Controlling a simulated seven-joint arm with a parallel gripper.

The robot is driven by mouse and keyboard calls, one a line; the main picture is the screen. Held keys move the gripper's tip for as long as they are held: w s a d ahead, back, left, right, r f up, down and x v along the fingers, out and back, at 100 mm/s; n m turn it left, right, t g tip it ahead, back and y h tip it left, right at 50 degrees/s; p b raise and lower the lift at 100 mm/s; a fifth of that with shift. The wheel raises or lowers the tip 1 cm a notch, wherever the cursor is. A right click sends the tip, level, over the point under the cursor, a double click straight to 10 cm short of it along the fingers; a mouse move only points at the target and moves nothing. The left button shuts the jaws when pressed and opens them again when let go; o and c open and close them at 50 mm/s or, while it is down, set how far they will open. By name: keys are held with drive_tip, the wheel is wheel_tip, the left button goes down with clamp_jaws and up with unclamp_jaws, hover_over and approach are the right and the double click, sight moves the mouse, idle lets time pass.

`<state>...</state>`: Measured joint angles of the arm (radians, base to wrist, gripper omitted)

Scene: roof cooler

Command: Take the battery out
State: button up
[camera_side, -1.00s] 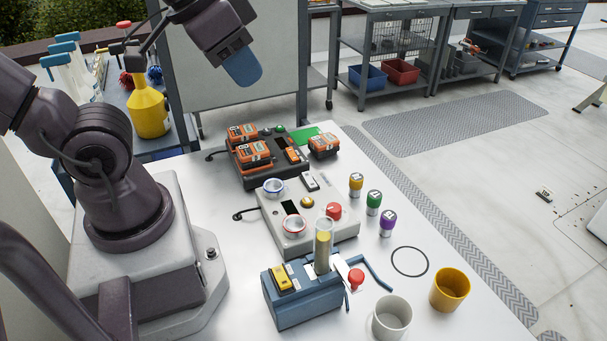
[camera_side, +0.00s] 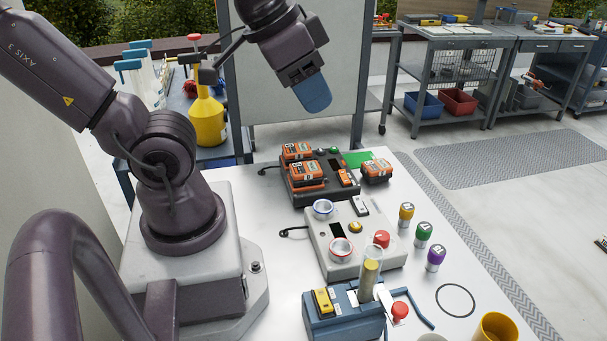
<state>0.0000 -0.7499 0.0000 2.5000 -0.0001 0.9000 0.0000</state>
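Several orange-and-black battery packs are at the back of the white table. Two battery packs (camera_side: 307,175) sit on the dark charger-like base (camera_side: 325,194), one behind the other at its left side. Another battery pack (camera_side: 376,170) stands at the base's right, by a green patch; I cannot tell whether it touches the base. My gripper (camera_side: 313,95) hangs in the air above and behind the base, apart from all the packs. Its blue end shows, but I cannot tell whether its fingers are open or shut. Nothing is seen held in it.
A grey-white device (camera_side: 352,250) with a red knob stands in front of the base. Small coloured-cap containers (camera_side: 423,234) line the right. A yellow cup (camera_side: 495,328) is cut off below.

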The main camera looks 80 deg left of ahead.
drive_tip(key=o, duration=1.2)
drive_tip(key=m+g+y, duration=0.6)
drive_tip(key=m+y, duration=0.7)
drive_tip(key=m, duration=0.5)
approach(305, 167)
drive_tip(key=shift+s+d, duration=0.1)
drive_tip(key=shift+d, duration=1)
drive_tip(key=shift+w+a, duration=0.2)
drive_tip(key=x, duration=0.7)
drive_tip(key=shift+w+a, duration=0.1)
drive_tip(key=shift+a, duration=0.05)
drive_tip(key=shift+r+x, duration=0.15)
drive_tip(key=shift+x, duration=1.2)
drive_tip(key=shift+r+x, duration=0.15)
drive_tip(key=shift+x, duration=1.15)
